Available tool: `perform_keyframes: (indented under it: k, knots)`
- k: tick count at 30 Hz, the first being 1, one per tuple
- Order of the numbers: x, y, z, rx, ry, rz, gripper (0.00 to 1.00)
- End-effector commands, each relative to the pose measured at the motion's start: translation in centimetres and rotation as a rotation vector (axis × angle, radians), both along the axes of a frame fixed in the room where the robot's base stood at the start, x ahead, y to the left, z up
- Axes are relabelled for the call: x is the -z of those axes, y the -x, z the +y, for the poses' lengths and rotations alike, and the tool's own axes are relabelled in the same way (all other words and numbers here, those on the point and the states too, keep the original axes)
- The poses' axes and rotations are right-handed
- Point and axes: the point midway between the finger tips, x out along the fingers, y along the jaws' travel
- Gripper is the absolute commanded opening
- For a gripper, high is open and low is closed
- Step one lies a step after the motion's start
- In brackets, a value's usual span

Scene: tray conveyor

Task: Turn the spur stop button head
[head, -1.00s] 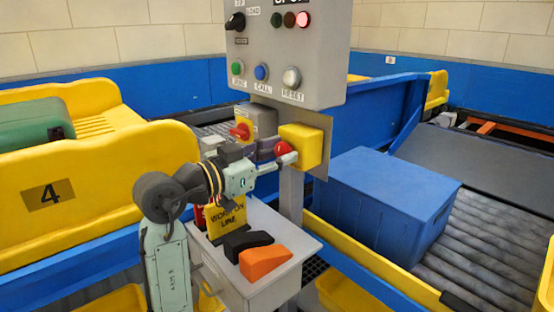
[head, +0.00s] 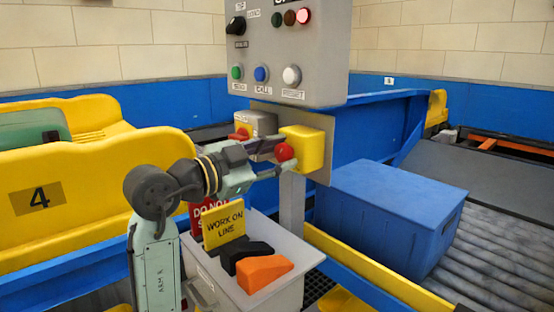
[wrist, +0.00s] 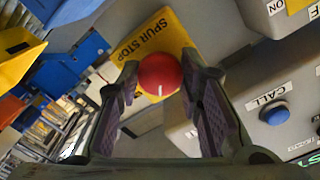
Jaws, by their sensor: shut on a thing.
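The spur stop button has a round red head (head: 285,152) on a yellow box (head: 312,150) below the grey control panel. In the wrist view, the red head (wrist: 160,74) has a short white mark low on its face, and the yellow box (wrist: 150,38) reads "SPUR STOP". My gripper (head: 277,155) reaches it from the left in the head view. In the wrist view its two fingers (wrist: 160,82) stand on either side of the red head and are shut on it. The finger contact on the far side is partly hidden.
The grey panel (head: 290,50) with buttons and lamps hangs just above. A grey box with a red switch (head: 240,134) sits close behind my gripper. Below, a cabinet (head: 290,300) carries signs and black and orange wedges (head: 264,272). A blue crate (head: 385,205) stands right.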

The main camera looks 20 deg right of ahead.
Motion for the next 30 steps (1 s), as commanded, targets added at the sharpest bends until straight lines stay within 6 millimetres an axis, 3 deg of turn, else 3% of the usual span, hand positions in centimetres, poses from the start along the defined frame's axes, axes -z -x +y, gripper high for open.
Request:
perform_keyframes:
  k: [10, 11, 12, 20, 30]
  knots:
    - [-0.14, -0.09, 0.05, -0.003, 0.002, -0.004, 0.05]
    - [-0.14, -0.09, 0.05, -0.003, 0.002, -0.004, 0.34]
    - [-0.14, -0.08, 0.06, -0.003, 0.002, -0.004, 0.36]
    - [-0.07, -0.04, 0.03, -0.002, 0.0, -0.002, 0.54]
    - [-0.03, 0.05, 0.25, -0.002, 0.0, -0.002, 0.54]
